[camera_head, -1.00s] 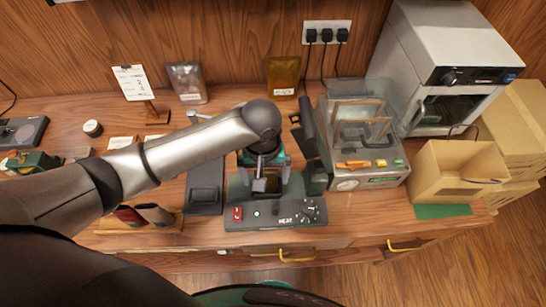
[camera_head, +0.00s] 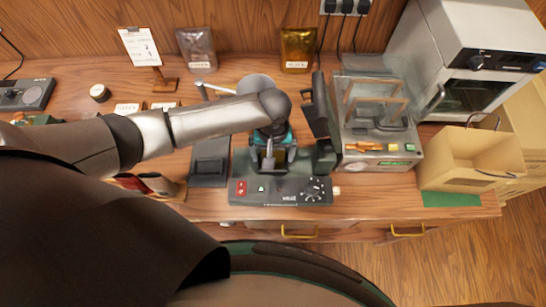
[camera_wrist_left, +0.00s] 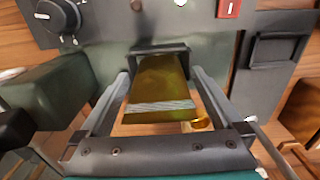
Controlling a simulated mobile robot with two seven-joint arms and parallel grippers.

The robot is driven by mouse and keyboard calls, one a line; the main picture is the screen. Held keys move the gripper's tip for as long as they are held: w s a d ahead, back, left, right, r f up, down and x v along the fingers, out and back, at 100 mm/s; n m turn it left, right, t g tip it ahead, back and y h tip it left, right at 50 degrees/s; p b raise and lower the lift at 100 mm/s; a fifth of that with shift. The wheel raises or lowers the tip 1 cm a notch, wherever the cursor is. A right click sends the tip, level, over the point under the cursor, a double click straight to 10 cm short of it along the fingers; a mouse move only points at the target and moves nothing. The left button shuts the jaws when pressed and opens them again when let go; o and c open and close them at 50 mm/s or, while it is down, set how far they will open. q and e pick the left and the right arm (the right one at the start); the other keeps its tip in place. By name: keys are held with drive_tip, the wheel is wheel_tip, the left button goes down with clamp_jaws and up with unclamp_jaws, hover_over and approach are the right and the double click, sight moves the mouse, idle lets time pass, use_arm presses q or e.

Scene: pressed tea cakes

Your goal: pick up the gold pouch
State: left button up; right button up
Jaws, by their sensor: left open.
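A gold pouch (camera_wrist_left: 158,85) with a pale striped band across its near end shows in the left wrist view. Its far end is at a dark slot of the heat sealer (camera_head: 281,191). My left gripper (camera_head: 268,160) is open over the sealer, with its fingers on either side of this pouch in the left wrist view (camera_wrist_left: 160,88). I cannot tell whether they touch it. In the head view the gripper mostly hides this pouch. Another gold pouch (camera_head: 297,50) stands upright at the back of the counter, apart from the gripper. My right gripper is not in view.
A silver pouch (camera_head: 197,50) and a sign card (camera_head: 139,47) stand at the back left. A dark scale-like device (camera_head: 209,165) is left of the sealer. A glass-lidded machine (camera_head: 378,145), an oven (camera_head: 475,60) and an open cardboard box (camera_head: 470,160) are on the right.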

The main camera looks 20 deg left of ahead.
use_arm(q)
drive_tip(key=c, duration=1.4)
